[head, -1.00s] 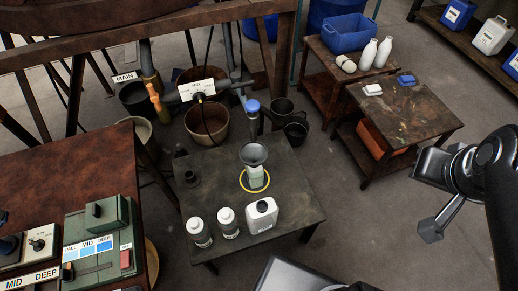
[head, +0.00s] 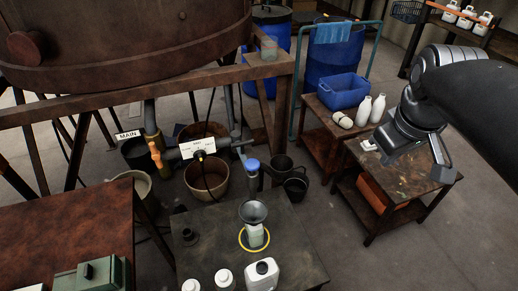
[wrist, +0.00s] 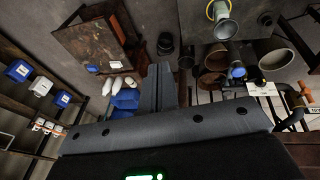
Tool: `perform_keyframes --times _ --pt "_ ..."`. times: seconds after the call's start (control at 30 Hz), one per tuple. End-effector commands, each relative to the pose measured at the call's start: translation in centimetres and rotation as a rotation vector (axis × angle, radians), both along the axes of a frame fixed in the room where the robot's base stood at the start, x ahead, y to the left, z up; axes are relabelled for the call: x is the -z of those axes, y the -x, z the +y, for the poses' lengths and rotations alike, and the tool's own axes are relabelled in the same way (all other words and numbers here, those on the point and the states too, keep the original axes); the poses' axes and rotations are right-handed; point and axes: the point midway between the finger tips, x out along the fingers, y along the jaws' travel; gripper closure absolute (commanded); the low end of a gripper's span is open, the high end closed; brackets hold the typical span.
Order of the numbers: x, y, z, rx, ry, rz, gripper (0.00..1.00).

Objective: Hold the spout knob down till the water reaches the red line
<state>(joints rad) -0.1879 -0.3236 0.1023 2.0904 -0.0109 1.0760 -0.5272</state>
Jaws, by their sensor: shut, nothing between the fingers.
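The spout's blue knob (head: 251,164) sits on a grey upright pipe at the back of the dark metal table (head: 300,250). A grey funnel (head: 253,211) stands in a pale, clear-looking bottle (head: 255,236) inside a yellow ring, just in front of the spout. My gripper (head: 444,172) is at the right, over the side table, well apart from the knob. In the wrist view the fingers (wrist: 160,88) are together and empty; the blue knob (wrist: 237,71) and funnel (wrist: 225,28) are to their right. The red line and any water level are too small to make out.
White bottles and a white jug (head: 262,274) stand at the metal table's front. A large rusty vat (head: 130,40) and wooden beam rise behind. A side table at right holds a blue crate (head: 343,92) and white bottles. Pipes and buckets crowd behind the spout.

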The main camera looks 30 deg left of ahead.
Motion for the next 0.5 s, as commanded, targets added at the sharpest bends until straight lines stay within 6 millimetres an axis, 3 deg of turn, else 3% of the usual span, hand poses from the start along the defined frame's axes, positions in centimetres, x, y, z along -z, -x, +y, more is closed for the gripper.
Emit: perform_keyframes --times 0.2,0.5 --pt "-0.3 -3.6 5.7 -0.295 0.067 0.061 1.00" --pt "0.7 -7.0 14.1 -0.700 0.132 0.137 1.00"
